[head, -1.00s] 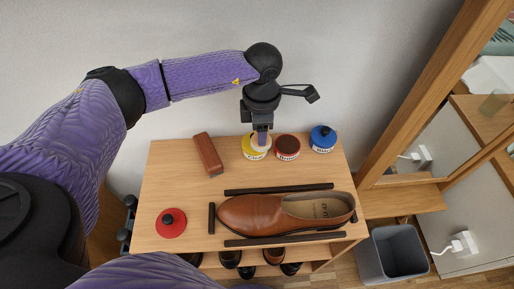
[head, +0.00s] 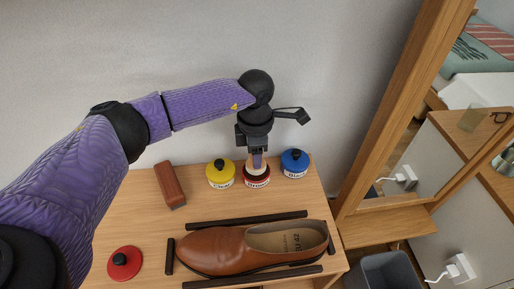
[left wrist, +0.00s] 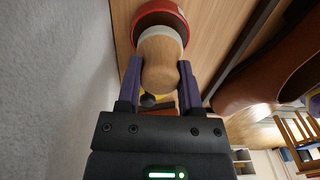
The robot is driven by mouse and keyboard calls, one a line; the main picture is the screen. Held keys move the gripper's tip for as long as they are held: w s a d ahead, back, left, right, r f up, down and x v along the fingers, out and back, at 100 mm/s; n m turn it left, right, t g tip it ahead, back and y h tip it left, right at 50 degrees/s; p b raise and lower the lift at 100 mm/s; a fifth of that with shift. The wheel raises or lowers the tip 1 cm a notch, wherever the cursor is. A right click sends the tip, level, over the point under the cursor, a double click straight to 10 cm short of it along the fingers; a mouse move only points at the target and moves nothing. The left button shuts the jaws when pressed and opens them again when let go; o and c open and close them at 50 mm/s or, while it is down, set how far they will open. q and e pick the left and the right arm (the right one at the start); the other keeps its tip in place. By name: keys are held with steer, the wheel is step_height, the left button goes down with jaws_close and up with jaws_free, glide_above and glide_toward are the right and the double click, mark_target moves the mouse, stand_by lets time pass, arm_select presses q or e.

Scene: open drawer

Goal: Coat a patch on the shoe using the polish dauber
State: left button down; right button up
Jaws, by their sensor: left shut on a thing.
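My left gripper (head: 257,156) is shut on the wooden handle of the polish dauber (left wrist: 160,62), which points down. Its pale head is at the open red tin (head: 257,183), labelled Brown; I cannot tell whether it touches the polish. In the left wrist view the red tin (left wrist: 152,12) shows just beyond the dauber's head. The brown leather shoe (head: 215,250) lies on its side-to-side length on the wooden table, toe to the left, in front of the gripper. My right gripper is not in view.
A yellow tin (head: 220,174) and a blue tin (head: 295,164) stand either side of the red one. A brush (head: 169,184) and a red lid (head: 124,263) lie at left. Black strips (head: 246,219) surround the shoe. A mirror frame (head: 400,115) rises at right.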

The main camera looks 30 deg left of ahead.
arm_select(q)
steer(key=shift+r, duration=0.1)
stand_by(0.3)
steer(key=shift+f, duration=0.3)
stand_by(0.3)
steer(key=shift+f, duration=0.15)
steer(key=shift+f, duration=0.1)
stand_by(0.8)
steer(key=shift+r, duration=0.45)
step_height(320, 180, up, 6)
steer(key=p, duration=0.5)
steer(key=shift+r, duration=0.2)
steer(key=shift+f, duration=0.15)
